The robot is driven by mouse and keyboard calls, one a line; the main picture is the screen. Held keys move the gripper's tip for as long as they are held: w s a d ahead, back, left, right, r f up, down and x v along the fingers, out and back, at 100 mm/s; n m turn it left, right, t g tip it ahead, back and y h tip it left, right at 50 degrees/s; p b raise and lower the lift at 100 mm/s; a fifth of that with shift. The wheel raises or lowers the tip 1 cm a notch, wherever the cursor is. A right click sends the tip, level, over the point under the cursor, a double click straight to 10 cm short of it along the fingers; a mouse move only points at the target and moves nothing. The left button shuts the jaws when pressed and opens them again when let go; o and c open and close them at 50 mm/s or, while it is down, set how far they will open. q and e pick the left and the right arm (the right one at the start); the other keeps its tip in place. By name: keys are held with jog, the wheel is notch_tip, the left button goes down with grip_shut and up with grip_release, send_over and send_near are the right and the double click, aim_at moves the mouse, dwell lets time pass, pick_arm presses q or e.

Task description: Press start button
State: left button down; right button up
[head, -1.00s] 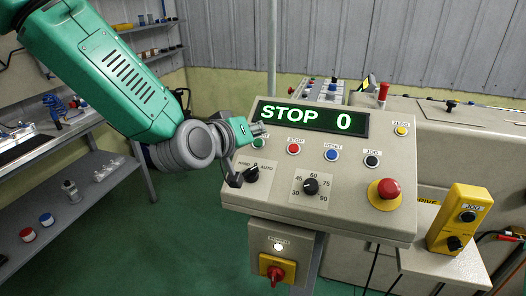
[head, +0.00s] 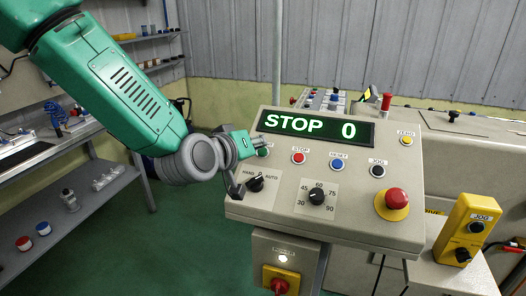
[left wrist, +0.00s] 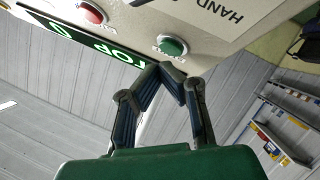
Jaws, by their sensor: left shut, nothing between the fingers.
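The control panel (head: 325,226) shows "STOP 0" on its green-lit display (head: 316,128). The green button (left wrist: 172,45) sits left of the red STOP button (head: 299,158) in the head view, where my gripper mostly hides it. My left gripper (head: 260,143) is shut and empty over that green button. In the left wrist view, its closed fingertips (left wrist: 160,68) are close to the green button, pointing towards it; I cannot tell whether they touch. The red button (left wrist: 92,12) also shows there. My right gripper is out of view.
A HAND/AUTO selector (head: 255,184), a speed dial (head: 317,196), a blue button (head: 337,164) and a red emergency stop (head: 396,197) are on the panel. A yellow jog box (head: 466,228) stands right. A shelf unit (head: 85,205) is on the left.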

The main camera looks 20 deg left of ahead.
pick_arm(q)
jog(key=shift+a, duration=0.3)
jog(key=shift+d, duration=0.8)
jog(key=shift+w+a+f, duration=0.1)
jog(key=shift+a+f, duration=0.25)
jog(key=shift+a, duration=0.7)
jog(key=shift+w+d+b, duration=0.1)
jog(key=shift+d+b, duration=0.2)
jog(key=shift+d, duration=0.3)
jog(key=shift+f, duration=0.1)
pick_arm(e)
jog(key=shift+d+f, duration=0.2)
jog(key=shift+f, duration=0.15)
